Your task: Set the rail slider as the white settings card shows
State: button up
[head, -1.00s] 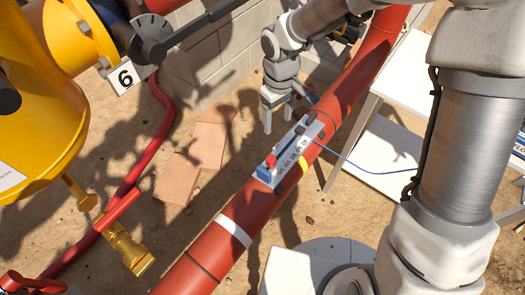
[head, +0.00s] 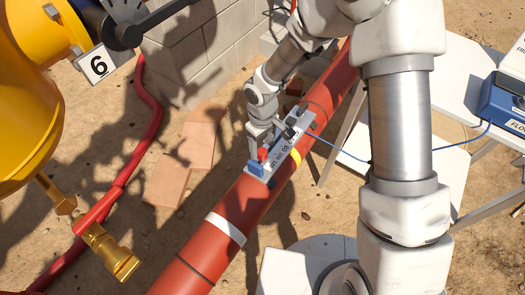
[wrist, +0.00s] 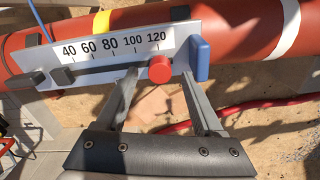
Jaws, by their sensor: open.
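The rail slider is a pale scale plate (wrist: 100,47) marked 40 to 120, fixed along a red pipe (head: 232,205). Its red knob (wrist: 160,68) is by the 120 mark, close to the blue end block (wrist: 200,60). In the head view the knob (head: 263,154) is at the near end of the plate (head: 282,150). My gripper (wrist: 158,78) is open, with one finger on each side of the knob in the wrist view. I cannot tell whether either finger touches it. I cannot identify the white settings card in these frames.
A yellow vessel (head: 25,120) with a number 6 tag (head: 97,65) stands at the left. A block wall (head: 195,50) is behind. A blue box (head: 500,105) stands on a white table at the right, with a blue cable (head: 340,152) reaching the rail.

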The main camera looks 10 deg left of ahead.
jog(key=shift+f, duration=1.05)
grip_shut()
jog(key=shift+w, duration=0.1)
dwell(0.6)
